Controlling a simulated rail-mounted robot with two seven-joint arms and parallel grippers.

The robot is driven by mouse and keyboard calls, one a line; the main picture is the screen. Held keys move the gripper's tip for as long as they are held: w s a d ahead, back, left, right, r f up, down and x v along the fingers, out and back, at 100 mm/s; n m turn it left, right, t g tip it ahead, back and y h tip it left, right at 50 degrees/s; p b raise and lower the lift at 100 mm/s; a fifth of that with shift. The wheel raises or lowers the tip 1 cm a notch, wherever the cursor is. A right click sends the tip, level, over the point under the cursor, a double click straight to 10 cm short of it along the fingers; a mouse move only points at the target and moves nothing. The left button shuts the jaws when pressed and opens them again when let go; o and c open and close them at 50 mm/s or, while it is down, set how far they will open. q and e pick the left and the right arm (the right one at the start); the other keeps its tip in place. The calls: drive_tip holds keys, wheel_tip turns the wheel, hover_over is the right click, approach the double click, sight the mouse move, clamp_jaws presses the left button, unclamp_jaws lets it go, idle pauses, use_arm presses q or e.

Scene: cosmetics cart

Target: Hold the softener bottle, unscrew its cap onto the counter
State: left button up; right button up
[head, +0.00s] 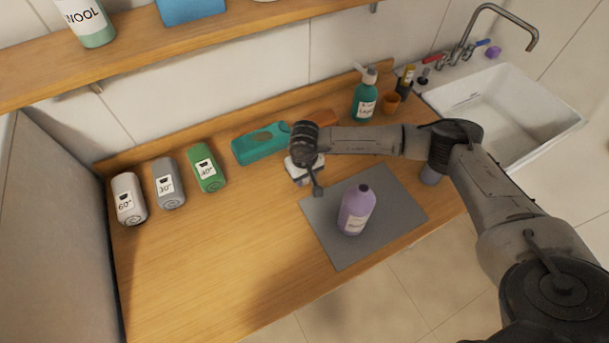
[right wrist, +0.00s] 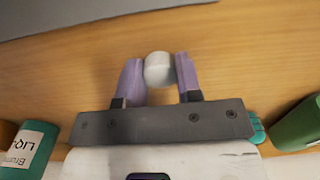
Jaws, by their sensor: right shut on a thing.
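The purple softener bottle (head: 355,212) stands upright on the grey mat (head: 405,205) in the head view. Its narrow neck shows a dark top and no pale cap. My right gripper (head: 303,181) is to the left of the bottle, near the mat's back-left corner, and apart from the bottle. In the right wrist view its purple fingers are shut on a round whitish cap (right wrist: 158,69), with wooden counter behind it. I cannot tell how high the cap is above the counter. My left gripper is not in view.
Bottles marked 60 (head: 128,199), 30 (head: 168,184) and 40 (head: 206,169) stand at the left. A teal box (head: 260,145) and a pump bottle (head: 364,97) are at the back, the sink (head: 490,112) at the right. The counter's (head: 215,255) front left is clear.

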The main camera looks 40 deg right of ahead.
drive_tip(key=shift+f, duration=0.2)
drive_tip(key=o, duration=1)
drive_tip(key=shift+r, duration=0.1)
